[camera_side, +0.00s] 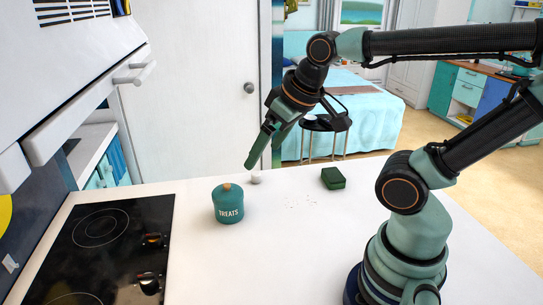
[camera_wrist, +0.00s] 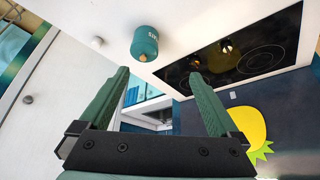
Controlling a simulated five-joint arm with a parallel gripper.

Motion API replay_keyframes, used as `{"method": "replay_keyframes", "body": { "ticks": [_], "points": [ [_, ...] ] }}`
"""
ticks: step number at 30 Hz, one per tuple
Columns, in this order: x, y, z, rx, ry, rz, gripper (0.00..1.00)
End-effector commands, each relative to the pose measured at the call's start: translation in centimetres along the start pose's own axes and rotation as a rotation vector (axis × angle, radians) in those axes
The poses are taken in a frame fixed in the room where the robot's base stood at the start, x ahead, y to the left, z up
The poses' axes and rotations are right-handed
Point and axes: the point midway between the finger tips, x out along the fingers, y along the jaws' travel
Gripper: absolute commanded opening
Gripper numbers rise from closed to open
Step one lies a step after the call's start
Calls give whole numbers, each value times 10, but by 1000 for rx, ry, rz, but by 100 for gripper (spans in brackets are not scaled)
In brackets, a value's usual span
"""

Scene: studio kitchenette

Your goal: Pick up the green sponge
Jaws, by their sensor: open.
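The green sponge (camera_side: 333,178) is a small dark green block lying on the white counter (camera_side: 300,250) in the side view, right of the treats jar. It does not show in the wrist view. My gripper (camera_side: 262,155) is in the air above the counter's back edge, up and to the left of the sponge and apart from it. Its two green fingers are spread with nothing between them, as the wrist view (camera_wrist: 155,85) also shows.
A teal jar marked TREATS (camera_side: 228,203) stands on the counter, with a small white round object (camera_side: 256,178) behind it. A black cooktop (camera_side: 105,245) is at the left. Crumbs (camera_side: 300,202) lie in front of the sponge. The counter's right part is mostly clear.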

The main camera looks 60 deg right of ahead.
Motion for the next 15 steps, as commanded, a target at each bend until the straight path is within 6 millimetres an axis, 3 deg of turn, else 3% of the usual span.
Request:
{"method": "replay_keyframes", "body": {
  "ticks": [10,15],
  "points": [
    [2,8,-3,19,-14,12,100],
    [13,49,-13,121,-87,68,100]
  ]
}}
